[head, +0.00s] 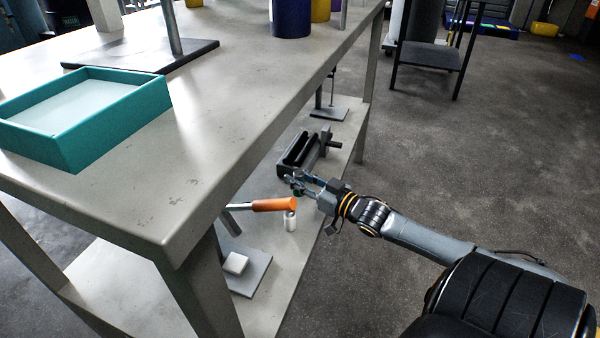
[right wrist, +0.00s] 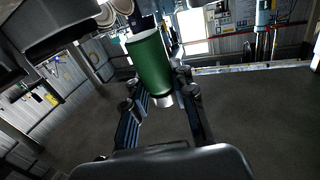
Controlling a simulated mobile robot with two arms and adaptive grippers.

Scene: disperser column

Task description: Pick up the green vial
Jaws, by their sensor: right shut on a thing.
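The green vial (right wrist: 150,62) shows large in the right wrist view, between the two fingers of my right gripper (right wrist: 162,100), with a pale lower end. My right gripper (head: 302,183) is shut on it. In the head view the gripper is over the lower shelf at the right side of the workbench, and the vial is mostly hidden, too small to make out clearly. My left gripper is not in view.
The workbench top (head: 215,115) bears a teal tray (head: 120,117) and a blue container (head: 290,18). On the lower shelf are a black vise (head: 303,152), a tool with an orange handle (head: 273,204), a white cylinder (head: 290,222) and a white block (head: 235,263).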

